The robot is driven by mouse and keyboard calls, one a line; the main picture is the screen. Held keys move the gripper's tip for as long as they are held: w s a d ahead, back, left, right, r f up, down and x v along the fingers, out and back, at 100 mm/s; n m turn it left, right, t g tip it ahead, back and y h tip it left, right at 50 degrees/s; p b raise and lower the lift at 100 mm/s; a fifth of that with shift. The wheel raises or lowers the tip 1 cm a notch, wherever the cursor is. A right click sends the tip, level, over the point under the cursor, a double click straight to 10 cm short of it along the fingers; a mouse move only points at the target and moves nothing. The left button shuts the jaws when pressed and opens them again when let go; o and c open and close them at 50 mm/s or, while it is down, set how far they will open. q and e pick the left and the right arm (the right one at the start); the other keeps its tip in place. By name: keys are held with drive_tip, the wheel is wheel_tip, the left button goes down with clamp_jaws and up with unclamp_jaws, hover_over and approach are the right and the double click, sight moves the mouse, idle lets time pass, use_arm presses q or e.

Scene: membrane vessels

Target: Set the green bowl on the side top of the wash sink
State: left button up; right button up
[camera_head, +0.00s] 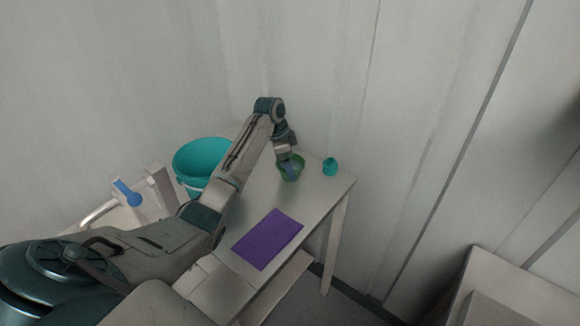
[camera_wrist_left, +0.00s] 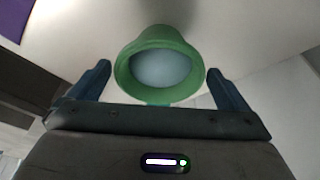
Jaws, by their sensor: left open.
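The green bowl (camera_head: 292,176) stands near the back of the white table, by the wall. My left gripper (camera_head: 289,165) reaches down to it from above, partly covering its mouth. In the left wrist view the green bowl (camera_wrist_left: 186,42) lies ahead between the two spread blue fingers of the left gripper (camera_wrist_left: 161,80). The gripper is open, with a gap visible on each side of the bowl. At the left, a white fixture with a blue handle (camera_head: 127,192) may belong to the wash sink; my arm hides much of that area. My right gripper is not in view.
A large teal bucket (camera_head: 203,158) stands left of the bowl, close to my forearm. A small teal cup (camera_head: 330,167) is right of the bowl. A purple mat (camera_head: 267,239) lies flat towards the table's front. The white table (camera_head: 318,196) is bare between mat and cup.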

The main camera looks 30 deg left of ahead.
use_arm(q)
drive_tip(key=b+v, duration=0.2)
drive_tip(key=v, duration=0.8)
